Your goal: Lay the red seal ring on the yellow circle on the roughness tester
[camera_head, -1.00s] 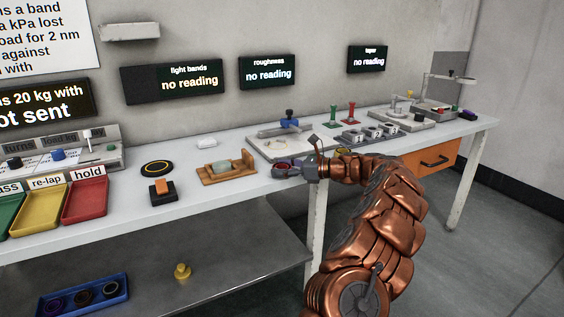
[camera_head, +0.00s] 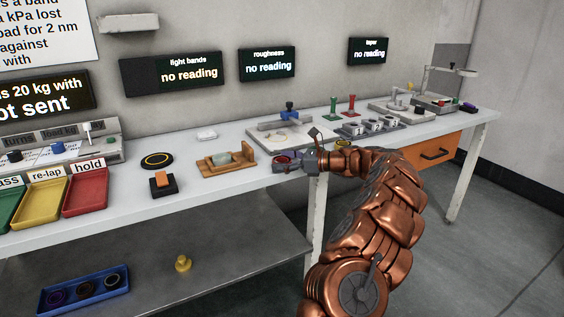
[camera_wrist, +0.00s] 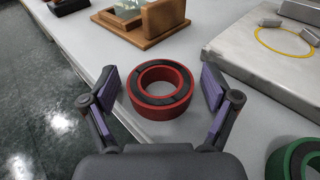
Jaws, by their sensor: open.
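The red seal ring (camera_wrist: 160,86), red with a dark band on its top face, lies flat on the bench in the wrist view. My gripper (camera_wrist: 163,92) is open, with one finger on each side of the ring and a gap to each. The roughness tester (camera_wrist: 262,65) is a grey slab at the upper right of the wrist view, with the yellow circle (camera_wrist: 259,39) drawn on its top. In the head view my gripper (camera_head: 290,160) is low in front of the tester (camera_head: 262,128), and the ring is mostly hidden there.
A wooden stand with a glass piece (camera_wrist: 150,35) is just beyond the ring. A green ring (camera_wrist: 294,160) lies at the lower right of the wrist view. The bench's front edge runs close on the left. Coloured trays (camera_head: 86,193) stand at the left.

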